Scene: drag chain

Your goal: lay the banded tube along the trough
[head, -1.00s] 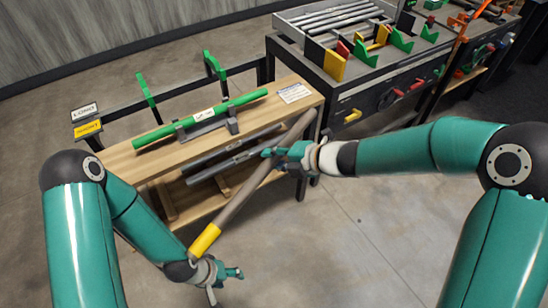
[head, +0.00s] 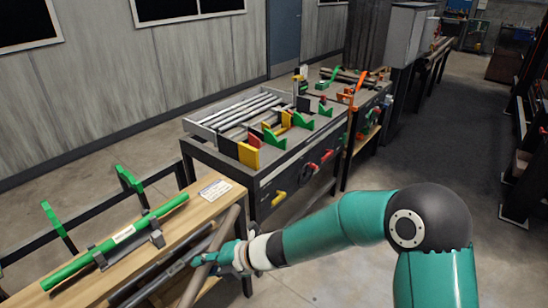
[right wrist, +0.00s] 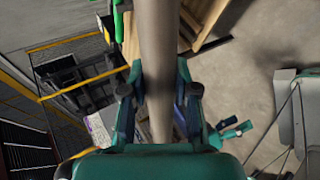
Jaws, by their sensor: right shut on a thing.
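The banded tube (head: 194,288) is a long grey-brown tube; its yellow band is out of the head view. My right gripper (head: 208,262) is shut around it at the front edge of the wooden bench. In the right wrist view the tube (right wrist: 158,45) runs up between the fingers of my right gripper (right wrist: 158,92). A teal gripper, apparently my left (right wrist: 235,128), shows small at the right there, its fingers apart and off the tube. A long grey tray (head: 207,131) holding several metal rods lies on the dark machine; I cannot tell whether it is the trough.
A green tube (head: 75,265) with a white label rests in grey cradles (head: 157,238) on the wooden bench (head: 205,208). Green uprights stand behind it. Dark bars lie below the bench top. Yellow and green brackets (head: 249,155) line the machine's front edge. Open floor lies to the right.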

